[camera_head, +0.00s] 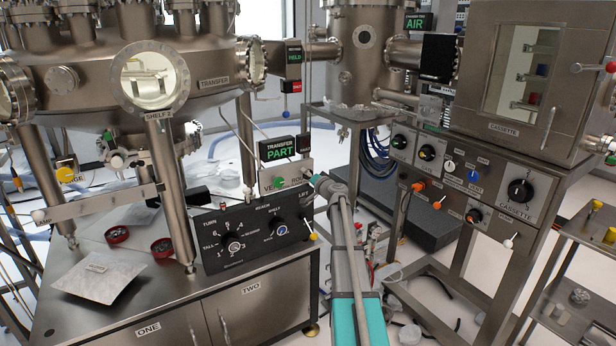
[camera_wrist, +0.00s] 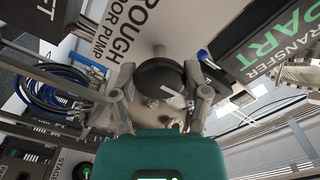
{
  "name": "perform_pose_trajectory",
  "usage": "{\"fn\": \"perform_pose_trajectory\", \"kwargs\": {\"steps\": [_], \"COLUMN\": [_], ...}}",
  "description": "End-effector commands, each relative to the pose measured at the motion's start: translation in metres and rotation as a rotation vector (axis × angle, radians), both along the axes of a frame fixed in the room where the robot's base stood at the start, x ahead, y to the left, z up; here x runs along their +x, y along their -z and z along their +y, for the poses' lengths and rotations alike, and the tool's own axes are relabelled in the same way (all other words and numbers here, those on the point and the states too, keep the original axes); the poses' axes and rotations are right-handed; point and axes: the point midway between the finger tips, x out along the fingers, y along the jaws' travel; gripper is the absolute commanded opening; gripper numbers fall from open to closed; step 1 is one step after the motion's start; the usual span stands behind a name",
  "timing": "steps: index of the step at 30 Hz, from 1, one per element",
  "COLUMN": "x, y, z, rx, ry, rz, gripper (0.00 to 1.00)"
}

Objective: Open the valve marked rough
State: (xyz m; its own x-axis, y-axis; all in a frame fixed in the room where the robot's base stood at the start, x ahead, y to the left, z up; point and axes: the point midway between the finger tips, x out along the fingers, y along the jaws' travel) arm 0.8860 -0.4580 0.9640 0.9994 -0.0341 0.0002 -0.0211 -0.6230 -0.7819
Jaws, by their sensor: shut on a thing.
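In the wrist view, a white plate (camera_wrist: 175,20) carries the word ROUGH and, below it, lettering ending in "OR PUMP". A round black valve knob (camera_wrist: 158,74) stands out from this plate. My gripper (camera_wrist: 160,85) has one finger on each side of the knob and is shut on it. A small pale lever-like piece shows just in front of the knob. In the head view, my gripper (camera_head: 318,181) reaches the right end of the white valve plate (camera_head: 293,172), whose lettering is partly covered. The rough knob is hidden there behind my gripper.
A green knob (camera_head: 279,182) sits on the same plate, left of my gripper. The TRANSFER PART display (camera_head: 278,148) is just above. A black dial panel (camera_head: 258,236) stands lower left. Blue hoses (camera_head: 376,150) hang behind, and the cassette cabinet (camera_head: 520,80) is at right.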

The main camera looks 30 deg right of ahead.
Motion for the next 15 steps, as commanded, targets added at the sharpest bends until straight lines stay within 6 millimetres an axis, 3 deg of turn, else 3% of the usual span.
{"fn": "perform_pose_trajectory", "kwargs": {"steps": [14, 15], "x": [0.0011, 0.0011], "y": [0.0, 0.0], "z": [-0.0003, -0.0003], "rx": [-0.018, -0.018], "ry": [0.0, 0.0], "rz": [0.001, 0.001], "gripper": [0.13, 0.68]}}
